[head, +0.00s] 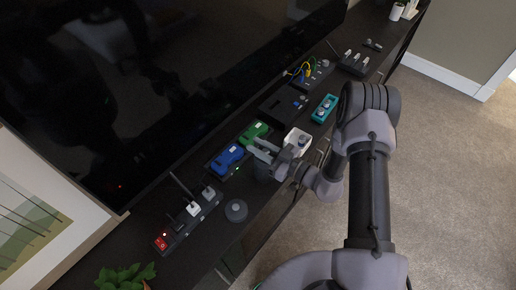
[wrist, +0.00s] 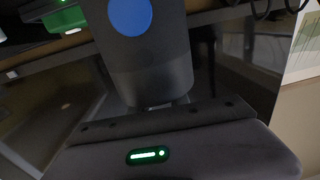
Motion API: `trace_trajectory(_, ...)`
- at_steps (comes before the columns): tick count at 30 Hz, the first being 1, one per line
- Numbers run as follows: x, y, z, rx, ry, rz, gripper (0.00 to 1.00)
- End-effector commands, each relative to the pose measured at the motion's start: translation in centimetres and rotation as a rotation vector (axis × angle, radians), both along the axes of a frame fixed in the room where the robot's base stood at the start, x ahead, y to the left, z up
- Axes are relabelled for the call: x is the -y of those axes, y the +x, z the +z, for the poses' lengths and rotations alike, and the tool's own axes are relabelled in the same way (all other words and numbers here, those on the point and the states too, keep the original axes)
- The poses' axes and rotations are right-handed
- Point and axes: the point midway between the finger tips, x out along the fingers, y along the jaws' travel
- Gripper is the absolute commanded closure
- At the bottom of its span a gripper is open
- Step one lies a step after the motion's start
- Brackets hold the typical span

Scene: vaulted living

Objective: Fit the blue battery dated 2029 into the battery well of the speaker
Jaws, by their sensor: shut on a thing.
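In the head view my gripper (head: 262,150) is above the dark cabinet top, beside the blue and green items. I cannot tell for sure which object is the speaker, and no battery well is clear. The wrist view is largely filled by a dark grey body (wrist: 150,75) with a blue disc (wrist: 130,16); the fingertips are not clear there.
A blue item (head: 228,158) and a green item (head: 253,132) lie in a black dock. A power strip (head: 188,222), a grey puck (head: 236,211), a dark box (head: 279,106) and a teal box (head: 324,108) share the narrow cabinet top. The television (head: 150,90) stands close behind.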

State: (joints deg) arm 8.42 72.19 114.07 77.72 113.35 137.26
Motion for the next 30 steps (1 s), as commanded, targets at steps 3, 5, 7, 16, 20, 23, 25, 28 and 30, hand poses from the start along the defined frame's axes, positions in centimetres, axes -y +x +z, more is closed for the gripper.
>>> trace_trajectory(3,0.0,0.0,0.2,0.000,0.000,0.000,1.00)
trace_trajectory(5,0.0,0.0,0.0,0.000,0.000,0.000,1.00)
trace_trajectory(7,0.0,0.0,-0.2,0.000,0.000,0.000,1.00)
trace_trajectory(16,0.0,0.0,-0.1,0.000,0.000,0.000,0.56)
trace_trajectory(20,0.0,0.0,0.0,0.001,-0.001,0.000,0.56)
trace_trajectory(23,0.7,-0.3,0.3,-0.001,0.000,-0.003,0.56)
trace_trajectory(25,1.8,-1.0,0.4,-0.001,0.000,-0.005,0.56)
trace_trajectory(28,3.7,-2.2,0.4,-0.002,0.000,-0.007,0.56)
trace_trajectory(30,5.0,-3.2,0.5,-0.001,0.000,-0.006,0.56)
